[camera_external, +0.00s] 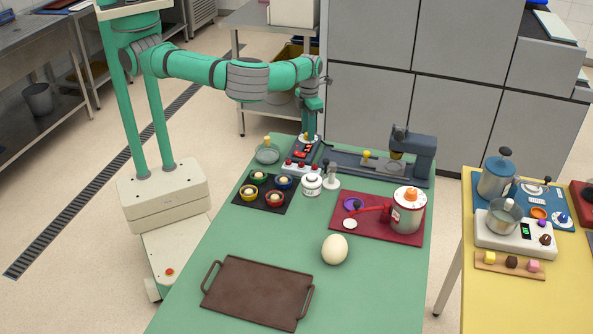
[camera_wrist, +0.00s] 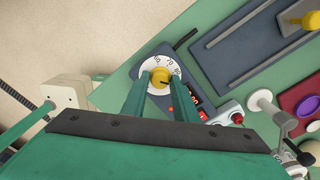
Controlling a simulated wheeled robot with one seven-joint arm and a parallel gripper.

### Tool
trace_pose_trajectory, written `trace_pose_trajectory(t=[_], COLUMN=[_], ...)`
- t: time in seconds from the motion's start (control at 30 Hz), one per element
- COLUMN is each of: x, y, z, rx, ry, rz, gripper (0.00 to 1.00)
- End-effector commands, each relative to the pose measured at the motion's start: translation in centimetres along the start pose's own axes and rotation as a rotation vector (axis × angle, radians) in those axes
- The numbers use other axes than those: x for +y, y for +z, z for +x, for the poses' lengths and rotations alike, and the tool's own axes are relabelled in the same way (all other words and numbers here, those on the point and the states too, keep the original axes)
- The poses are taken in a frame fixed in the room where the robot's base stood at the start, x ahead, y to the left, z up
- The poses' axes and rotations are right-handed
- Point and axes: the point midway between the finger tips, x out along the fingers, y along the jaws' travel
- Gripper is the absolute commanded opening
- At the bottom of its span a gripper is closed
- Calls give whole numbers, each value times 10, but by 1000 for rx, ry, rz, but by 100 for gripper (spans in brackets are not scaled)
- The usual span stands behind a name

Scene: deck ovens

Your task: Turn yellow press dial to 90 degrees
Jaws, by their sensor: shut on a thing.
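The yellow press dial (camera_wrist: 160,76) is a round knob in the middle of a white disc (camera_wrist: 148,69) with black numbers, of which 50, 70 and 90 seem legible. The disc is on a dark control box (camera_wrist: 170,54) with red lit displays. My gripper (camera_wrist: 159,83) comes down over the dial from above, one green finger on each side, and is shut on it. In the external view my gripper (camera_external: 308,132) is at the far end of the green table, and the dial is mostly hidden. The dial's exact pointer angle cannot be read.
Beside the box are a strip of red-and-white buttons (camera_external: 301,167) and a grey press (camera_external: 408,152) on a dark base. A glass bowl (camera_external: 267,155), a dark mat with coloured cups (camera_external: 264,208) and a red mat with a pot (camera_external: 408,208) are nearby.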

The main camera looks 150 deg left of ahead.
Motion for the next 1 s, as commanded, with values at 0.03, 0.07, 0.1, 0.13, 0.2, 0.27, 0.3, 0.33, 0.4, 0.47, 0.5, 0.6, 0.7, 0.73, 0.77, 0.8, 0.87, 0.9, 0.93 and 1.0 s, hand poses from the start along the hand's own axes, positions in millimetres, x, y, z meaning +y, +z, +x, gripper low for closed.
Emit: trace_pose_trajectory(t=[0.03,0.07,0.1,0.13,0.2,0.27,0.3,0.33,0.4,0.47,0.5,0.6,0.7,0.73,0.77,0.8,0.87,0.9,0.93,1.0], x=[0,0,0,0,0,0,0,0,0,0,0,0,0,0,0,-1,-1,-1,-1,-1], y=[1,1,1,1,1,1,1,1,0,0,1,0,1,1,1,1,1,1,1,1], z=[-1,-1,-1,-1,0,0,0,0,0,-2,-3,-12,-29,-34,-40,-48,-60,-67,-72,-83], rx=[-4,-4,-4,-4,-3,-2,-2,-2,-2,-2,-2,-1,-3,-3,-4,-4,-3,-4,-4,-4], ry=[1,1,1,1,1,0,0,0,0,0,0,0,-2,-2,-1,-2,-2,-2,-1,-2], rz=[-1,-1,-1,-1,-1,-1,-1,-1,-1,-1,-1,-1,-2,-1,-1,-1,-1,-1,-1,-1], gripper=[4,4,36,43,45,45,45,45,45,45,45,45,45,45,45,45,45,45,45,45])
